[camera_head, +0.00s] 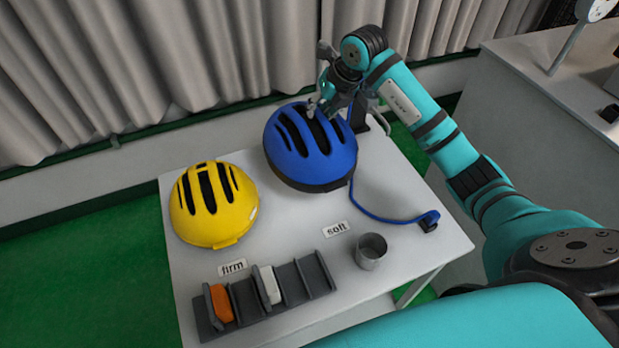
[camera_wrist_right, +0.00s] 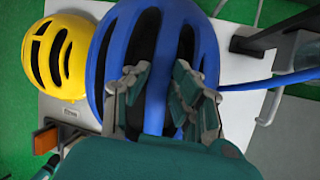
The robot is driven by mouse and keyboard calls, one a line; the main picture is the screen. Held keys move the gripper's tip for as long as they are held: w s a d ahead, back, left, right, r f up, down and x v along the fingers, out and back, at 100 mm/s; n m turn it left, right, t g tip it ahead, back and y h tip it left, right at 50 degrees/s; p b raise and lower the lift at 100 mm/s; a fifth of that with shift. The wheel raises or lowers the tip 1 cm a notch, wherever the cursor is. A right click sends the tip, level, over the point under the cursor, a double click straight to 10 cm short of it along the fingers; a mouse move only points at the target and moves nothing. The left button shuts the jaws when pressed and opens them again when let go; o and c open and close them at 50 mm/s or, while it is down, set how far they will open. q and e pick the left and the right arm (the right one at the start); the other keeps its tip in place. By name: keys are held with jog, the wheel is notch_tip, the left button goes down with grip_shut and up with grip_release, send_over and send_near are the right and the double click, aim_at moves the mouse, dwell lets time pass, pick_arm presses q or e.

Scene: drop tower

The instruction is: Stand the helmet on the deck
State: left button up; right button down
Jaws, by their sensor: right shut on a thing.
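The blue helmet (camera_head: 304,160) is at the back of the white table (camera_head: 290,236), dome up and slightly tilted. My right gripper (camera_head: 322,104) reaches it from above and is shut on a rib between its vents. In the right wrist view the gripper's fingers (camera_wrist_right: 158,92) lie over the blue shell (camera_wrist_right: 207,50). I cannot tell whether the helmet touches the table. A yellow helmet (camera_head: 214,204) rests dome up to its left and also shows in the right wrist view (camera_wrist_right: 60,57). I cannot make out which surface is the deck. My left gripper is out of view.
A blue strap (camera_head: 385,218) runs from near the blue helmet to a dark block (camera_head: 428,221) at the right edge. A slotted rack (camera_head: 318,275) holds orange and white blocks in front, with "firm" and "soft" labels. A metal cup (camera_head: 371,252) stands beside it. A dark post (camera_head: 358,112) stands behind.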

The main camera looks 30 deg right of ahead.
notch_tip(320, 180, down, 10)
jog(key=p, duration=0.3)
jog(key=shift+r, duration=0.25)
jog(key=shift+f, duration=0.2)
jog(key=c, duration=1.1)
grip_release()
jog(key=shift+r, duration=0.1)
jog(key=shift+a, duration=0.1)
